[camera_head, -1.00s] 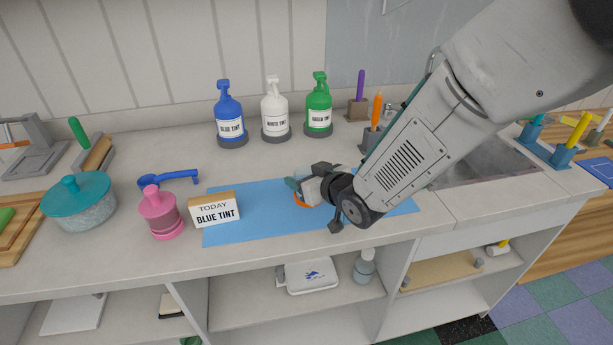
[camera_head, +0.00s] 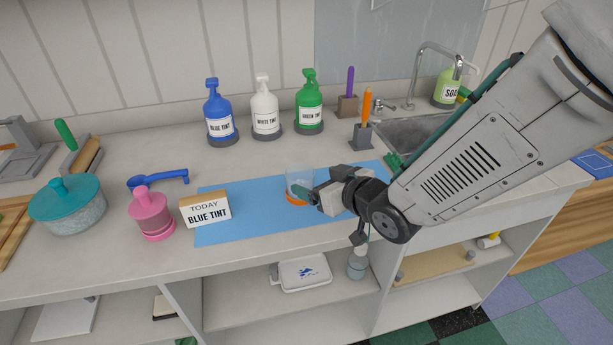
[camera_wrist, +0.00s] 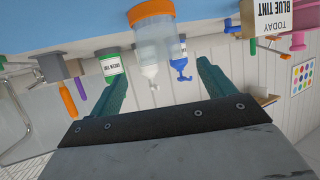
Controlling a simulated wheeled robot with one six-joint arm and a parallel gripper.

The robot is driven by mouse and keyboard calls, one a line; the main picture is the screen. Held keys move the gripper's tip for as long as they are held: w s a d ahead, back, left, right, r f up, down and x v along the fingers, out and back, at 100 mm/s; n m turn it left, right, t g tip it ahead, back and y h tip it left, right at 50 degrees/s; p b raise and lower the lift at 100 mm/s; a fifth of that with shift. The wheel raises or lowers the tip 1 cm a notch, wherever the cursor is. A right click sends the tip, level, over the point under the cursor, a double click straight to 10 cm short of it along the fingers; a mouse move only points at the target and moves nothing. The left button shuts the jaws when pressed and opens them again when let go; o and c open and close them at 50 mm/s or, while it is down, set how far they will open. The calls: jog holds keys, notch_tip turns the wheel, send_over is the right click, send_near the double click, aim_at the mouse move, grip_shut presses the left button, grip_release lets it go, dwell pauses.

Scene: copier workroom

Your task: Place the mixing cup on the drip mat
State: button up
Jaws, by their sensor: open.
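The mixing cup (camera_head: 298,180) is clear with an orange band at its base. It stands upright on the blue drip mat (camera_head: 255,215), right of the mat's middle. It also shows in the inverted wrist view (camera_wrist: 157,40), just beyond the fingertips and between their lines. In the wrist view my gripper (camera_wrist: 162,72) shows both fingers apart, with a gap to the cup.
A "TODAY BLUE TINT" sign (camera_head: 205,211) stands at the mat's left end. Blue (camera_head: 219,115), white (camera_head: 265,108) and green (camera_head: 309,105) tint bottles stand behind the mat. A pink jar (camera_head: 151,214) is at left; a sink (camera_head: 415,132) is at right.

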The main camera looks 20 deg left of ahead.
jog(key=shift+v, duration=1.45)
jog(key=d+r+m+h, duration=0.3)
jog(key=d+h, duration=0.1)
jog(key=d, duration=0.8)
jog(key=d+r+m+h, duration=0.3)
jog(key=d+h, duration=0.2)
jog(key=d, duration=0.7)
jog(key=s+d+r+m+g+h, duration=0.1)
jog(key=s+d+r+m+g, duration=0.1)
jog(key=s+d, duration=0.4)
jog(key=s+d+r+m+g+h, duration=0.1)
jog(key=s+d, duration=0.6)
jog(key=s, duration=0.7)
jog(key=r+m+g, duration=0.1)
jog(key=r+g, duration=0.1)
jog(key=g, duration=0.1)
jog(key=shift+d+m+g, duration=0.15)
jog(key=shift+m+g, duration=0.25)
